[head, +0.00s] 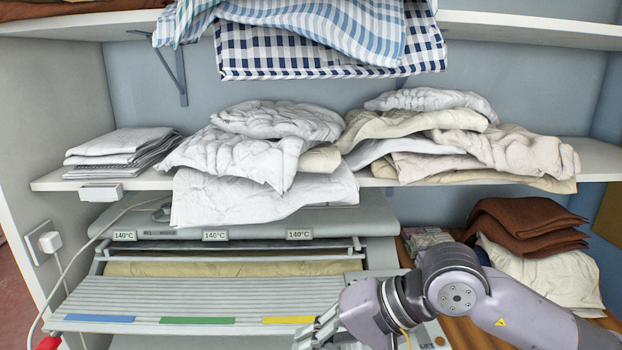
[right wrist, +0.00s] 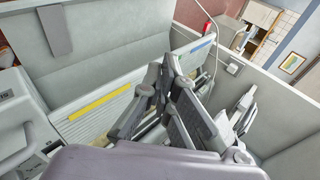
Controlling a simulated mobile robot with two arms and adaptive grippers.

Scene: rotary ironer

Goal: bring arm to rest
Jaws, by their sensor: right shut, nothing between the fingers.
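My right arm (head: 455,295) reaches in from the lower right of the head view, in front of the rotary ironer (head: 200,292). My right gripper (head: 318,332) is over the right part of the ironer's front, partly cut off by the lower edge. In the right wrist view the right gripper (right wrist: 165,75) is shut and empty, fingertips together, with the yellow-striped feed board behind it. Grey jointed parts (right wrist: 243,112) right of it look like my left gripper, but its jaws cannot be made out. The left arm is not in the head view.
A shelf above the ironer holds white linens (head: 250,150), cream cloths (head: 460,140) and a folded stack (head: 120,150). Brown folded cloths (head: 525,225) and a cream bundle (head: 550,275) lie near my right arm. A cable (head: 75,262) hangs at the left.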

